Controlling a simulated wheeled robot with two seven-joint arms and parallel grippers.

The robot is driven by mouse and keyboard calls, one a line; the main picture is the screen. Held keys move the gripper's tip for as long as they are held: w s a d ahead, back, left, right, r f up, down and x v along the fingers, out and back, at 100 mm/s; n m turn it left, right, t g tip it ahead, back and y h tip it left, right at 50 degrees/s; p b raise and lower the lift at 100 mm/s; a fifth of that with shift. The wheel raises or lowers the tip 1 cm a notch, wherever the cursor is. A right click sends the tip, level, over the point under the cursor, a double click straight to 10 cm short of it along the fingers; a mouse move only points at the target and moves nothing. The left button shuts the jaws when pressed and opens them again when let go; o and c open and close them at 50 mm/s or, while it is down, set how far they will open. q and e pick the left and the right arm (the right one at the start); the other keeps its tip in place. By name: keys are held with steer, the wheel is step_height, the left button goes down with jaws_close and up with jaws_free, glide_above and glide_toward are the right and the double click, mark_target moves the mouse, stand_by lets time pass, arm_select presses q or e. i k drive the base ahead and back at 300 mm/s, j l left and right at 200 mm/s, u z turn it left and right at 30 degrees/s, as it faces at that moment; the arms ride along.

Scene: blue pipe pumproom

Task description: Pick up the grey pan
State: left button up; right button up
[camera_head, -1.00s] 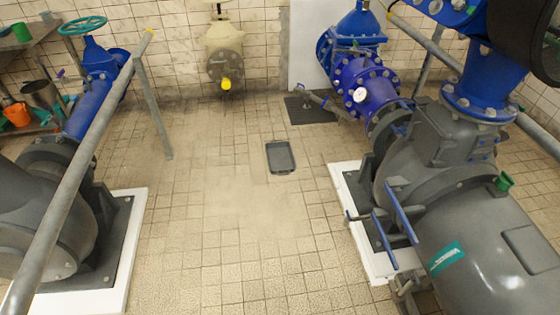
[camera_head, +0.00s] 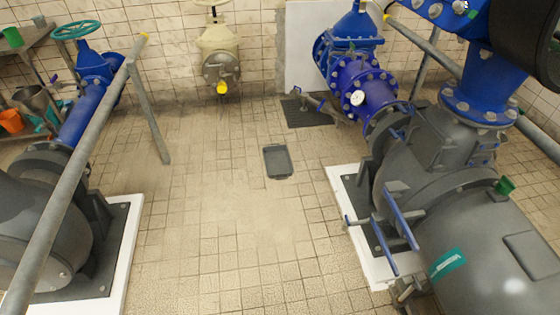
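The grey pan (camera_head: 277,161) is a dark, shallow rectangular tray. It lies flat on the tiled floor near the middle of the head view, apart from everything around it. Its whole outline shows and nothing covers it. Neither of my grippers shows in the head view.
A grey pump (camera_head: 470,215) on a white plinth (camera_head: 365,250) stands at right. Another pump (camera_head: 45,220) stands at left behind a metal railing (camera_head: 75,170). A dark mat (camera_head: 308,113) lies beyond the pan. Floor (camera_head: 225,215) between the plinths is clear.

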mark_target(278, 163)
steer(key=i+j+z, duration=0.15)
steer(key=i, duration=0.35)
steer(key=i+j+z, duration=0.1)
steer(key=i, duration=0.35)
steer(key=i+j+z, duration=0.15)
steer(key=i, duration=0.3)
steer(key=i+j+z, duration=0.15)
steer(key=i+j, duration=0.2)
steer(key=i, duration=0.1)
